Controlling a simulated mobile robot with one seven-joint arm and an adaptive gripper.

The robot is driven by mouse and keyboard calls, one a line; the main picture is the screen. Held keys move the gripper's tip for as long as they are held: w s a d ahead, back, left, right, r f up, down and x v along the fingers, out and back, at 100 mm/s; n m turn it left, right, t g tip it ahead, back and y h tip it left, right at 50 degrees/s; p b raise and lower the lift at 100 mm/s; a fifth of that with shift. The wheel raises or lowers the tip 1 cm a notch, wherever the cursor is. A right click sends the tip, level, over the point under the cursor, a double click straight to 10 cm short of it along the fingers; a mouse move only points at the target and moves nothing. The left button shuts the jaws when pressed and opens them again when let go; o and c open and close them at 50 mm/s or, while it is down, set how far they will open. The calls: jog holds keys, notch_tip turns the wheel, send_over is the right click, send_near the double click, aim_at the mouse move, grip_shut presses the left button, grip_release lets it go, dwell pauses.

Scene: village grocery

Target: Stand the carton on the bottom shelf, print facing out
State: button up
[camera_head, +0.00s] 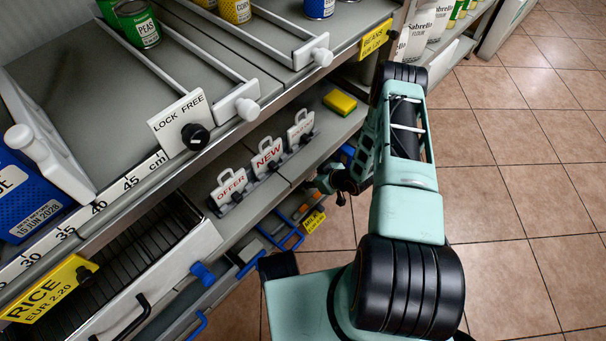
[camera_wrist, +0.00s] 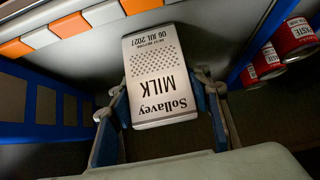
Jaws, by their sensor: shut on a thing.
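The carton (camera_wrist: 158,72) is a pale milk carton with dark print reading "Sollavey MILK" and a date. In the wrist view it sits between the two fingers of my gripper (camera_wrist: 160,92), which is shut on it. Its printed face is turned to the wrist camera and the print reads upside down there. In the head view my gripper (camera_head: 342,182) is at the shelf front, right of the sign holders. The carton cannot be made out in that view. I cannot tell whether the carton touches a shelf surface.
Red cans (camera_wrist: 296,38) stand right of the carton beyond a blue divider (camera_wrist: 262,42). A blue frame (camera_wrist: 50,130) is at the left, below an orange and white strip (camera_wrist: 45,36). A yellow sponge (camera_head: 340,102) lies on the shelf above my gripper. Open tiled floor (camera_head: 510,190) is at the right.

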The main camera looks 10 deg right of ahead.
jog(key=shift+f, duration=0.1)
jog(key=o, duration=1.5)
jog(key=shift+r, duration=0.2)
jog(key=p+v, duration=0.4)
jog(key=v, duration=0.8)
jog(key=shift+d+f, duration=0.1)
jog(key=shift+d, duration=0.05)
